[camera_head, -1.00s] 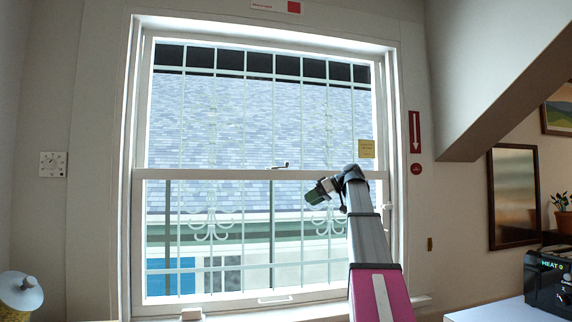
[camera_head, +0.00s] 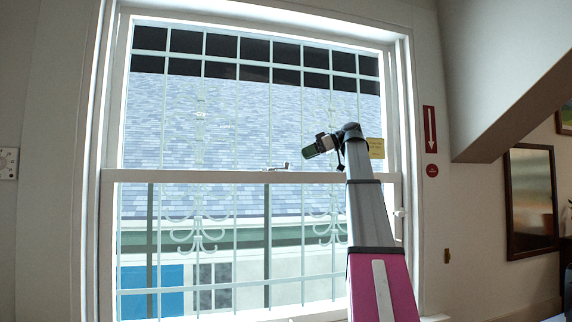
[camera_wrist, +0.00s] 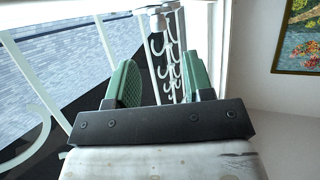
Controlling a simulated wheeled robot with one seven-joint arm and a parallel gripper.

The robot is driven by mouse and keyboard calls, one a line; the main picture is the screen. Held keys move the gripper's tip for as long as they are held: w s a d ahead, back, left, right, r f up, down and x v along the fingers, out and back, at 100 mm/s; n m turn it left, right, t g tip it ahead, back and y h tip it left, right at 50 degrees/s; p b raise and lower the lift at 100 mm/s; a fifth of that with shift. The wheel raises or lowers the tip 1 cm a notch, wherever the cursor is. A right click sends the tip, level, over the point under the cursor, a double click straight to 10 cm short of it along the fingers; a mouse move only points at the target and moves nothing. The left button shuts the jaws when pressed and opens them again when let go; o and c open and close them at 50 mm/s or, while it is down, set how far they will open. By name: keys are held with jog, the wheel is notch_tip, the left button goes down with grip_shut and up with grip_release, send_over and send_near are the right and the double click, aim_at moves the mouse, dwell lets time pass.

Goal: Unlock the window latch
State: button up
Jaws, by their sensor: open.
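The window latch (camera_head: 279,166) is a small metal lever on the meeting rail (camera_head: 225,176) of the white sash window, near its middle. Its handle points to the right in the head view. My gripper (camera_head: 306,152) is to the right of the latch and slightly higher, apart from it, with its green fingers towards the left. In the wrist view my gripper (camera_wrist: 158,80) has its two green fingers apart with nothing between them. A metal fitting (camera_wrist: 155,10) shows beyond the fingers at the top; I cannot tell whether it is the latch.
Pale window bars (camera_head: 237,120) stand outside the glass. A yellow sticker (camera_head: 376,148) is on the pane right of my gripper. A red arrow sign (camera_head: 429,130) and a framed picture (camera_head: 531,200) hang on the right. The sloped stair underside (camera_head: 500,140) juts out at upper right.

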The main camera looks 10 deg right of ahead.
jog(key=x, duration=0.8)
jog(key=shift+w+a+f, duration=0.1)
jog(key=shift+a, duration=0.15)
jog(key=c, duration=0.9)
